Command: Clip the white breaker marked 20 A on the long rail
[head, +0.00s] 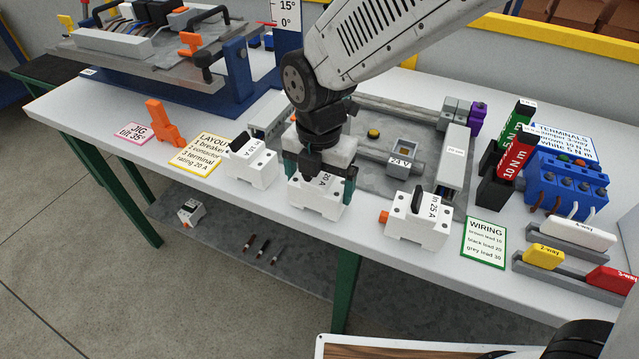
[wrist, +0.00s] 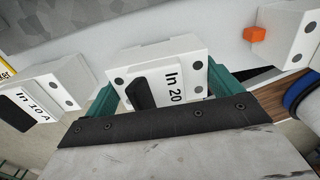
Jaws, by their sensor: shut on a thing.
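The white breaker marked 20 A (head: 318,198) is at the front middle of the white table, between two other white breakers. My gripper (head: 322,188) reaches down over it from above, with its green fingers shut on the breaker's two sides. In the wrist view the breaker (wrist: 185,60) sits between the fingers (wrist: 163,88), its black lever and "In 20" label facing the camera. I cannot tell whether its base touches the table. A tilted grey plate (head: 130,55) at the back left carries several parts; I cannot make out the long rail for certain.
The 10 A breaker (head: 250,165) stands left and the 25 A breaker (head: 418,220) right, both close to my gripper. A grey tray (head: 385,180) lies behind, with a 24 V part (head: 402,165). Torque tools (head: 515,150) and a blue terminal block (head: 565,185) stand right.

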